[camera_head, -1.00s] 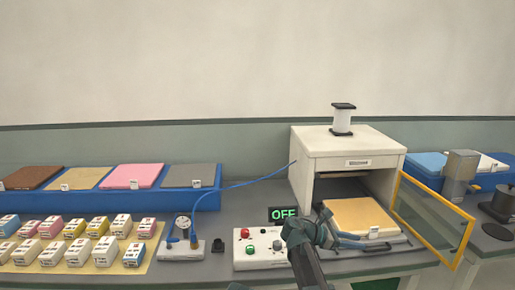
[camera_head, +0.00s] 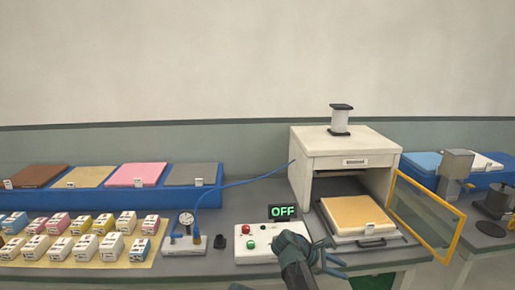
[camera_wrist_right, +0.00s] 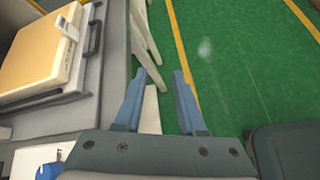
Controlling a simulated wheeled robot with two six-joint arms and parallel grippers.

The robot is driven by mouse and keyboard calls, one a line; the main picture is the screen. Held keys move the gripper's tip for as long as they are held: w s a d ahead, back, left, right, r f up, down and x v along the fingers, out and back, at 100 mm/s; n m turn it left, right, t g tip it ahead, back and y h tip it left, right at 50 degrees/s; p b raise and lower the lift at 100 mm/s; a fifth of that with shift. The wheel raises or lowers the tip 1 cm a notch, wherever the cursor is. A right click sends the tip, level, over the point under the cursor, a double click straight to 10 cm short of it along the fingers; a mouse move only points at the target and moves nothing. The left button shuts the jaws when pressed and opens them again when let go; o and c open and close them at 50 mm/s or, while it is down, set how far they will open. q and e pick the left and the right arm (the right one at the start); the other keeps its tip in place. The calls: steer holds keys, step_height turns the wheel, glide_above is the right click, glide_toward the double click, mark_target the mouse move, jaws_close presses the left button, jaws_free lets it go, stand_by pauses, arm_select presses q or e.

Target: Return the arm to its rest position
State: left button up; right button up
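My right gripper (camera_head: 333,262) is at the front edge of the bench, right of the control box (camera_head: 256,243). In the right wrist view its two blue fingers (camera_wrist_right: 160,90) are apart with nothing between them, over the green floor. The tan mattress block (camera_head: 356,213) with a white tag lies on a tray with a dark handle (camera_head: 372,243), in front of the white press (camera_head: 345,150). The block also shows in the right wrist view (camera_wrist_right: 35,58), left of the fingers and apart from them. My left gripper is not in view.
The press's yellow-framed door (camera_head: 425,215) stands open to the right. A gauge (camera_head: 186,226) with a blue hose stands left of the control box. Several small boxes (camera_head: 85,246) and colored slabs (camera_head: 135,174) fill the left side.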

steer(key=s+a+f+m+y+p, duration=0.1)
steer(key=s+a+f+m+y, duration=0.1)
steer(key=s+a, duration=0.4)
steer(key=s+a+f+m+g+y+p, duration=0.1)
steer(key=s+a+m+y, duration=0.3)
steer(key=s+a, duration=0.3)
steer(key=s+a+f+m+y+p, duration=0.1)
steer(key=s+a+f+m+y, duration=0.1)
steer(key=s+a+m, duration=0.3)
steer(key=s+a+y, duration=0.1)
steer(key=s+a, duration=0.1)
steer(key=s, duration=0.1)
steer(key=shift+f+g+y, duration=0.3)
steer(key=shift+f+y, duration=0.05)
steer(key=shift+y, duration=0.05)
